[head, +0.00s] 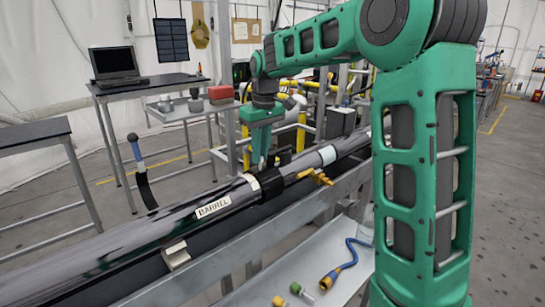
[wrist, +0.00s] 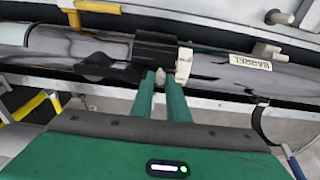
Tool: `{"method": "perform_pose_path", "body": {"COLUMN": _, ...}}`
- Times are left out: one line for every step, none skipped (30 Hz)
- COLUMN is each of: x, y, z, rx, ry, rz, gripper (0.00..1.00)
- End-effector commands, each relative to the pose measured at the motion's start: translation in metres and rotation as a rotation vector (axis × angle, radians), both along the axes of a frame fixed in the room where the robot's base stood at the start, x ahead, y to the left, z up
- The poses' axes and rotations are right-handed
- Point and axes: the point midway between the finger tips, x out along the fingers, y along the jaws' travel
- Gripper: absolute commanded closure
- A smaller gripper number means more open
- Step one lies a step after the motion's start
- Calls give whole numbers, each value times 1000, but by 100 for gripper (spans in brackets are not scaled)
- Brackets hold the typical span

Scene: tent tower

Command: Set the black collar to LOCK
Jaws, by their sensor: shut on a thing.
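The black collar (head: 271,182) sits around the long dark barrel tube, just beyond the white BARREL label (head: 213,207) in the head view. The collar (wrist: 155,50) also shows at the top middle of the wrist view. A pale band with small marks (wrist: 184,66) lies against the collar's right side there; the marks are too small to read. My gripper (head: 262,164) reaches down from above onto the collar. In the wrist view its green fingertips (wrist: 161,76) are close together at the collar's edge, shut on a small pale grey part there. The fingers partly hide the grip.
Yellow handles (head: 318,176) stick out from the tube's near side beyond the collar. A blue-handled strap (head: 141,170) stands behind the tube. A lower tray (head: 310,270) holds a blue cable and yellow-ended connectors. A laptop table (head: 150,86) stands at the back left.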

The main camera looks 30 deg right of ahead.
Motion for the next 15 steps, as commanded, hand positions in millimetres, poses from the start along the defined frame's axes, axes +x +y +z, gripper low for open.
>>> {"method": "perform_pose_path", "body": {"x": 8, "y": 2, "z": 2, "rx": 0, "ry": -11, "rz": 2, "gripper": 100}}
{"method": "perform_pose_path", "body": {"x": 10, "y": 3, "z": 2, "rx": 0, "ry": -10, "rz": 3, "gripper": 100}}
{"method": "perform_pose_path", "body": {"x": 13, "y": 4, "z": 2, "rx": 1, "ry": -11, "rz": 4, "gripper": 100}}
{"method": "perform_pose_path", "body": {"x": 16, "y": 5, "z": 2, "rx": 0, "ry": -12, "rz": 4, "gripper": 100}}
{"method": "perform_pose_path", "body": {"x": 18, "y": 5, "z": 2, "rx": 0, "ry": -12, "rz": 4, "gripper": 100}}
{"method": "perform_pose_path", "body": {"x": 20, "y": 6, "z": 2, "rx": 0, "ry": -12, "rz": 4, "gripper": 100}}
{"method": "perform_pose_path", "body": {"x": 22, "y": 7, "z": 1, "rx": 0, "ry": -12, "rz": 4, "gripper": 100}}
{"method": "perform_pose_path", "body": {"x": 23, "y": 7, "z": 1, "rx": 0, "ry": -12, "rz": 4, "gripper": 100}}
{"method": "perform_pose_path", "body": {"x": 25, "y": 7, "z": 1, "rx": 0, "ry": -13, "rz": 4, "gripper": 100}}
{"method": "perform_pose_path", "body": {"x": 26, "y": 8, "z": 1, "rx": 0, "ry": -13, "rz": 4, "gripper": 100}}
{"method": "perform_pose_path", "body": {"x": 27, "y": 8, "z": 1, "rx": 0, "ry": -13, "rz": 4, "gripper": 100}}
{"method": "perform_pose_path", "body": {"x": 29, "y": 9, "z": 1, "rx": 0, "ry": -13, "rz": 4, "gripper": 100}}
{"method": "perform_pose_path", "body": {"x": 29, "y": 9, "z": 1, "rx": 0, "ry": -13, "rz": 4, "gripper": 100}}
{"method": "perform_pose_path", "body": {"x": 30, "y": 9, "z": 0, "rx": 0, "ry": -13, "rz": 4, "gripper": 100}}
{"method": "perform_pose_path", "body": {"x": 30, "y": 9, "z": 0, "rx": 0, "ry": -13, "rz": 4, "gripper": 100}}
